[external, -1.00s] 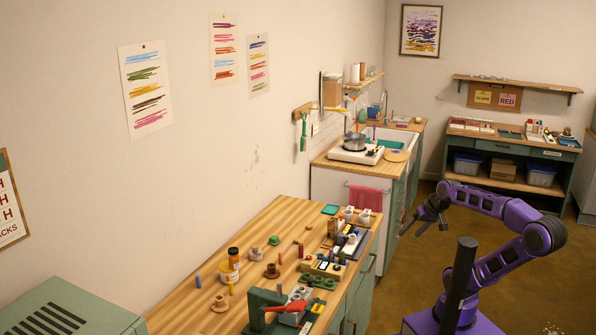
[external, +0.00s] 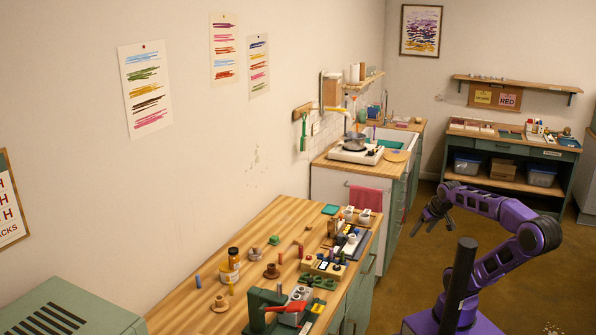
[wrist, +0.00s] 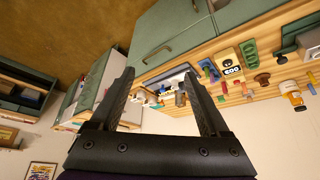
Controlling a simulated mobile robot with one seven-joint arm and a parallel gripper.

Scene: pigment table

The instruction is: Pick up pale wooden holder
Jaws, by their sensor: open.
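The pale wooden holder (external: 219,304) looks like a small round tan piece. It stands near the front left part of the wooden worktop in the external view. A darker brown holder (external: 271,271) stands farther back on the worktop and also shows in the wrist view (wrist: 262,79). I cannot pick out the pale holder in the wrist view. My gripper (external: 433,222) is open and empty, out over the floor to the right of the worktop, well apart from the holder. Its two spread fingers also show in the wrist view (wrist: 163,98).
A sink counter with a hotplate (external: 356,151) stands behind. Floor between worktop and arm is free.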

